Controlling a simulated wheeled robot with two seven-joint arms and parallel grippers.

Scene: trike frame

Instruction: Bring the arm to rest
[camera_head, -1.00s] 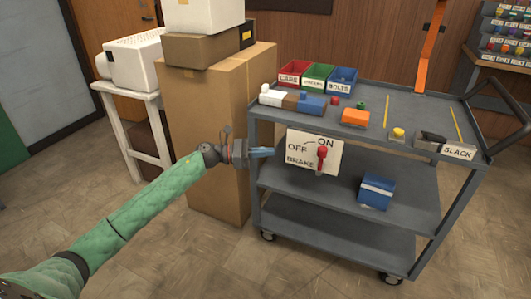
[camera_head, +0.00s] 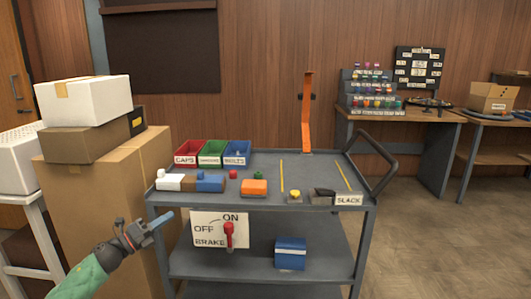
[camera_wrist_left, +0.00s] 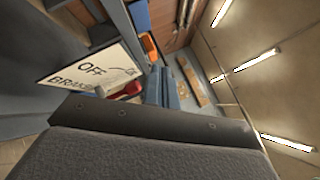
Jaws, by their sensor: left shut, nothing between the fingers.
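My left arm, in a green sleeve, comes in from the lower left in the head view. My left gripper (camera_head: 160,223) is shut and empty, with its blue fingers pointing up and right. It is in front of the cardboard boxes and left of the cart's brake panel (camera_head: 207,243). The panel's red lever (camera_head: 229,235) stands upright near the ON word. In the left wrist view the brake panel (camera_wrist_left: 90,72) shows tilted, with the gripper's blue fingers (camera_wrist_left: 162,88) close together. My right gripper is not in view.
The grey cart (camera_head: 270,222) carries red, green and blue bins (camera_head: 236,152), an orange block (camera_head: 254,187) and a blue box (camera_head: 290,253) on a lower shelf. Stacked boxes (camera_head: 110,190) stand left. A workbench (camera_head: 420,116) is at the back right. Floor at right is clear.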

